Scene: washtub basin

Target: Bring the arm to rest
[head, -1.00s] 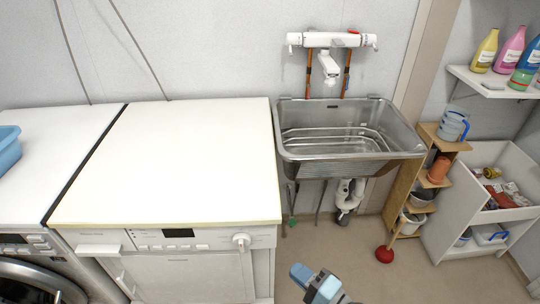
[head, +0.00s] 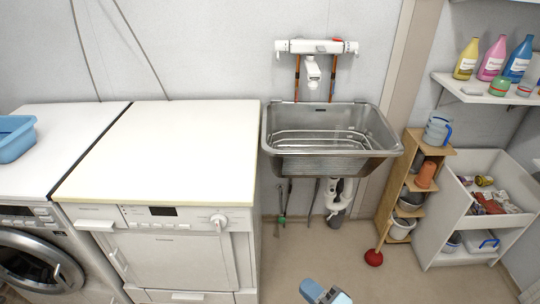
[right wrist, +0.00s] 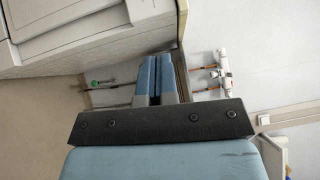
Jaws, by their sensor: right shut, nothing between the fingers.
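My right gripper (head: 325,293) shows at the bottom edge of the head view, over the floor in front of the metal washtub basin. Its blue fingers are together in the right wrist view (right wrist: 157,80), with nothing between them. The rest of that arm is mostly cut off by the lower edge of the head view. My left gripper is not in view.
The washtub basin (head: 330,165) hangs on the wall under a white tap (head: 314,60). A white-topped machine (head: 165,160) stands left. A wooden rack (head: 402,195), a plunger (head: 374,257) and a white cabinet (head: 450,220) stand right.

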